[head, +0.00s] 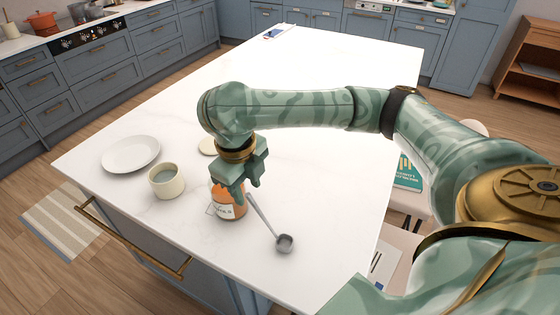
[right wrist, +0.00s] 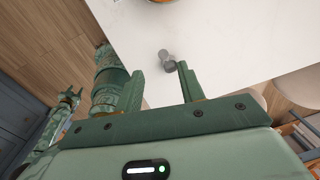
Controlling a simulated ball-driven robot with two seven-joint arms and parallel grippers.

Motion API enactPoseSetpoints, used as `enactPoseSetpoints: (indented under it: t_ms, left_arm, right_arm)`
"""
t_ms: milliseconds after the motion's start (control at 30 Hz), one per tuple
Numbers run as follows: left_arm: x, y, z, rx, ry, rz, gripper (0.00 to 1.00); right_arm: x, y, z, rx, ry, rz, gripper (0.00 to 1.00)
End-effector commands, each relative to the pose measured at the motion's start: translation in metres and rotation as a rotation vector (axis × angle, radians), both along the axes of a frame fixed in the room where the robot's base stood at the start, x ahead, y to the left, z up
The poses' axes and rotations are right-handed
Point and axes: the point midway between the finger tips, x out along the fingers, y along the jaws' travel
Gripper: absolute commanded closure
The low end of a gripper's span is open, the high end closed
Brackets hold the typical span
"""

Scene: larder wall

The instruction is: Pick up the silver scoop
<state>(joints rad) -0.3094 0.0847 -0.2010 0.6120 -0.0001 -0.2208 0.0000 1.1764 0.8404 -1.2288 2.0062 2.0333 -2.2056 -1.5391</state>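The silver scoop (head: 284,242) lies on the white island top, its bowl toward the front and its thin handle running back and left past the jar. My right gripper (head: 249,188) points down above the handle end, beside the jar with an orange body and white label (head: 229,207). In the right wrist view my right gripper (right wrist: 161,70) has its fingers apart with nothing held between them. The scoop's grey bowl (right wrist: 167,60) shows just beyond the fingertips. Contact with the handle cannot be told. My left gripper does not show in the head view.
A cream cup (head: 166,182) and a white plate (head: 131,154) stand left of the jar. The island top (head: 330,205) is clear to the right of the scoop. Chairs stand along its right edge.

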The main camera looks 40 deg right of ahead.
Motion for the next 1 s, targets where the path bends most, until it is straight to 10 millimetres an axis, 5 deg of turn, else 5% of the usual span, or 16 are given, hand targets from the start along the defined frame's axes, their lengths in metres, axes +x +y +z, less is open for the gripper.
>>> enactPoseSetpoints:
  t_ms: [100,600,867,1000]
  left_arm:
    - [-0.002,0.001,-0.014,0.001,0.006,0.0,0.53]
    - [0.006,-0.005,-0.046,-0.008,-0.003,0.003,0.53]
    - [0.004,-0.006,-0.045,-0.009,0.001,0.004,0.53]
    - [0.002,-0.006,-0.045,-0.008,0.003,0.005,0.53]
  right_arm:
    - [0.0,-0.002,-0.028,0.001,0.004,-0.001,0.61]
    - [0.003,-0.014,-0.087,0.0,0.002,0.0,0.61]
    - [0.004,-0.014,-0.088,0.0,-0.003,0.001,0.61]
    - [0.004,-0.014,-0.088,0.0,-0.002,0.001,0.92]
